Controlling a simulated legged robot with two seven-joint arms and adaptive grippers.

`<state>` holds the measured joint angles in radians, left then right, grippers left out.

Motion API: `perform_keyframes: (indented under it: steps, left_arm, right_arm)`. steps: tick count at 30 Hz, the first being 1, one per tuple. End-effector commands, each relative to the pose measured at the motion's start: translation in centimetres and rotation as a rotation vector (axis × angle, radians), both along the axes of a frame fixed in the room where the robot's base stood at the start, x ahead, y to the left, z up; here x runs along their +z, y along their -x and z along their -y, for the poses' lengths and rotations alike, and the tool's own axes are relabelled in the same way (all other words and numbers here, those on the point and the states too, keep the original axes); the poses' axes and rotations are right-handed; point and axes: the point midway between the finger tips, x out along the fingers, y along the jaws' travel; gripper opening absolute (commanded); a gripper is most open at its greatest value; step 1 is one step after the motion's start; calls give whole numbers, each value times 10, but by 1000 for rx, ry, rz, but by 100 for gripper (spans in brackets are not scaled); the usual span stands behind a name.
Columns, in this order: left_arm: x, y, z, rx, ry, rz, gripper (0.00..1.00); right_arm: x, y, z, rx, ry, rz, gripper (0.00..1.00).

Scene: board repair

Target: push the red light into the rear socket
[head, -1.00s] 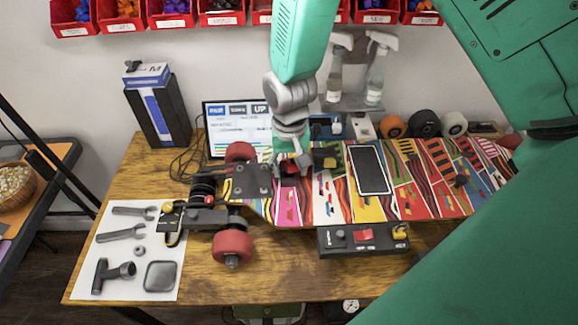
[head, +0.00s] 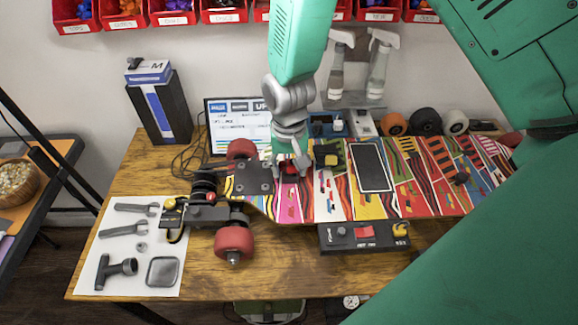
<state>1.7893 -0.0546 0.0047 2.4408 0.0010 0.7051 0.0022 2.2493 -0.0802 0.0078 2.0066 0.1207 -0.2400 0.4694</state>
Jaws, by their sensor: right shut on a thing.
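The colourful skateboard (head: 400,190) lies across the table, its wheels and truck at the left end. My right gripper (head: 291,170) comes down from above onto the deck, just right of the dark truck plate (head: 254,178). Its fingers are shut on the red light (head: 289,168), of which only a small red patch shows between them. The rear socket is hidden under the fingers, so I cannot tell how deep the light sits. My left gripper is not in view.
A black phone-like panel (head: 371,167) and a black-and-yellow part (head: 328,155) lie on the deck right of the gripper. Spare wheels (head: 425,122) and a monitor (head: 235,128) stand behind. Tools lie on a white sheet (head: 110,270) at left.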

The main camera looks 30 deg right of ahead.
Motion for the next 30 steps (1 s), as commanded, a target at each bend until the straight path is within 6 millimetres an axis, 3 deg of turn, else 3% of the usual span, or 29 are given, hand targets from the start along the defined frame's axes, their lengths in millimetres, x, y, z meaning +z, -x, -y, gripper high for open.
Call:
perform_keyframes:
  steps: [26, 27, 29, 30]
  left_arm:
    - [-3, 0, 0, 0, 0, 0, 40]
    - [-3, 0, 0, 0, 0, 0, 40]
    - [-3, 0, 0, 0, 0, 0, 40]
    - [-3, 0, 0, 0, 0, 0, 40]
  right_arm:
    - [-8, 0, 0, 0, 0, 0, 0]
    - [-8, 0, 0, 0, 0, 0, 44]
    - [-8, 0, 0, 0, 0, 0, 65]
    - [-8, 0, 0, 0, 0, 0, 65]
